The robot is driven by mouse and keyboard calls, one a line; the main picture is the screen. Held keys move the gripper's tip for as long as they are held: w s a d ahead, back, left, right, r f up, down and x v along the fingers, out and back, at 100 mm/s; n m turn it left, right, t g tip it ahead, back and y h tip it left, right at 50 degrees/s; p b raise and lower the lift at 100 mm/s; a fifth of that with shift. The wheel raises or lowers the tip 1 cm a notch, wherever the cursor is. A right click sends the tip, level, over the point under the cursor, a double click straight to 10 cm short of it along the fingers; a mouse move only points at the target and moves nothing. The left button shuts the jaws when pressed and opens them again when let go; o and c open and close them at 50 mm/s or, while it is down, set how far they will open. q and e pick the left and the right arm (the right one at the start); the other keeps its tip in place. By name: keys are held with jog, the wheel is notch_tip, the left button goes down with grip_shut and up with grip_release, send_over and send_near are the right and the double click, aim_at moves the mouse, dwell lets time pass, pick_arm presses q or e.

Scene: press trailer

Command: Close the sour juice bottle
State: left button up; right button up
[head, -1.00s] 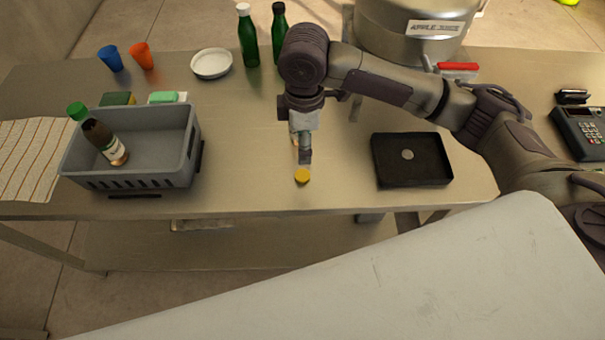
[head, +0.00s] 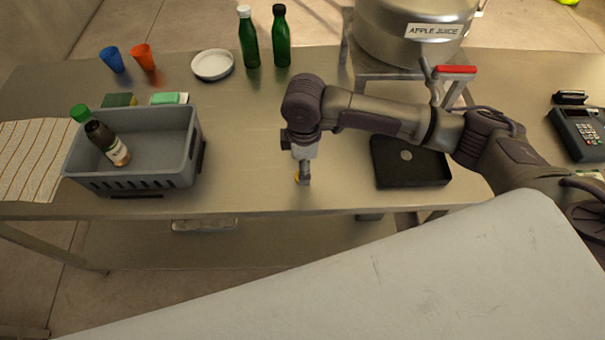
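I cannot tell whether the fingers hold the cap. A green bottle with a white cap (head: 248,40) and a green bottle with a dark cap (head: 281,40) stand upright at the back. No readable label tells which bottle is sour juice. My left gripper is out of view.
A black tray (head: 436,172) holding a small round disc is right of my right gripper. A metal apple juice vessel (head: 400,42) stands at the back. A white plate (head: 212,65), blue cup (head: 112,60) and orange cup (head: 143,57) are at back left. Table between crate and gripper is clear.

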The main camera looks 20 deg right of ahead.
jog(key=shift+w+f, duration=0.1)
jog(key=shift+f, duration=0.25)
jog(key=f, duration=0.1)
jog(key=f+p, duration=0.1)
jog(key=f, duration=0.1)
jog(key=shift+w+f+p, duration=0.25)
jog(key=shift+f+p, duration=0.05)
jog(key=shift+p, duration=0.1)
jog(key=shift+f, duration=0.45)
jog(key=c, duration=0.8)
